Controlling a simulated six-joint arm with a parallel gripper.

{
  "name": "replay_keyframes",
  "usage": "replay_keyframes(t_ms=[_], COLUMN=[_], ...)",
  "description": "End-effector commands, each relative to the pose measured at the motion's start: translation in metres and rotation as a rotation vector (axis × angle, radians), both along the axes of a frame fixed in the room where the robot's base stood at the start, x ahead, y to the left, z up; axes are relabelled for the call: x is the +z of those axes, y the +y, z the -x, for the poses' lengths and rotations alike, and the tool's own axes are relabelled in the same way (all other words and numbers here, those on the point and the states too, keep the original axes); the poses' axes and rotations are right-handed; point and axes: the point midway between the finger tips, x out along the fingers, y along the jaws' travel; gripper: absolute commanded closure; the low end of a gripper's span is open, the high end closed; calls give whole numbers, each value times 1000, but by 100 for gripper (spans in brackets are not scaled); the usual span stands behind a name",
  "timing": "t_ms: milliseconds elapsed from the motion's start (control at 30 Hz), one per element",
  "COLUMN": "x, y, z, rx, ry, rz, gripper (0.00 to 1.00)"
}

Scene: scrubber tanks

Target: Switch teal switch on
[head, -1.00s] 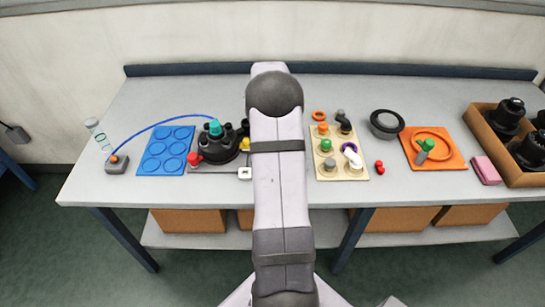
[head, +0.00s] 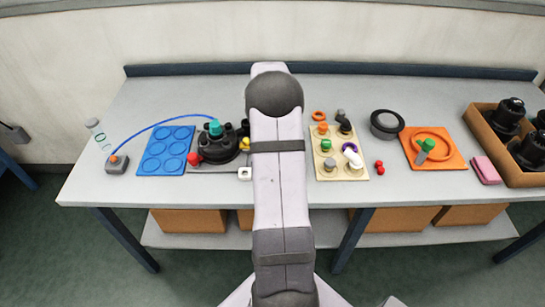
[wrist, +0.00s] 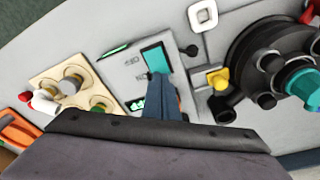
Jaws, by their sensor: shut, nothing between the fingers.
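The teal switch (wrist: 156,59) is a flat teal rocker on a light grey panel (wrist: 122,72) in the wrist view. My gripper (wrist: 154,77) is shut and empty, with its blue-grey fingertips at the switch's lower edge. I cannot tell whether they touch it or hover just above it. A small lit green display (wrist: 137,104) shows beside the fingers, partly covered. I cannot tell which way the rocker is tipped. In the head view my own arm hides the switch and the gripper.
A black round tank top with a teal knob (wrist: 302,82) and a yellow knob (wrist: 217,79) stands right of the panel in the wrist view. A white square ring (wrist: 203,15) lies nearby. A beige board (wrist: 72,66) with several pegs lies left. Bare tabletop shows at the bench front (head: 220,191).

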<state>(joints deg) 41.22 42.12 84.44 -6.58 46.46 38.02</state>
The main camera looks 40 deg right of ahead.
Motion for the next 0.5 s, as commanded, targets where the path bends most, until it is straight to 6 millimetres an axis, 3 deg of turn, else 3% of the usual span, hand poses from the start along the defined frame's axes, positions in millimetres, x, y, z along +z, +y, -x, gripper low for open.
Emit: replay_keyframes(t_ms=[500], x=[-3], y=[0], z=[0], rx=[0], ry=[0], rz=[0], gripper=[100])
